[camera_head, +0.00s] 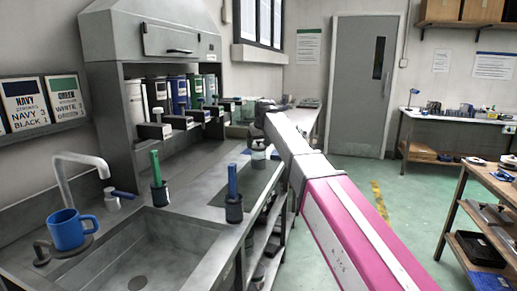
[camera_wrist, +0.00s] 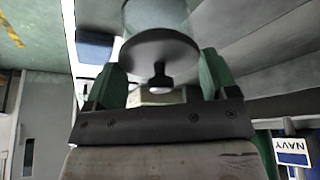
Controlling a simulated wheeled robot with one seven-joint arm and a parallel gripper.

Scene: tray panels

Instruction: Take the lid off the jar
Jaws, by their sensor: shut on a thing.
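The jar is clear glass with a dark grey round lid. In the wrist view the lid (camera_wrist: 160,50) faces me with its small dark knob (camera_wrist: 160,76), and the glass jar (camera_wrist: 156,14) shows beyond it. The lid appears seated against the glass. In the head view the jar (camera_head: 258,156) stands on the counter below my gripper (camera_head: 260,137); the lid is hard to make out there.
A blue mug (camera_head: 69,230) stands left of the sink (camera_head: 140,262). Dark holders with a green (camera_head: 155,165) and a blue upright item (camera_head: 232,180) stand on the counter nearer than the jar. A hooded shelf with dispensers (camera_head: 180,95) rises behind.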

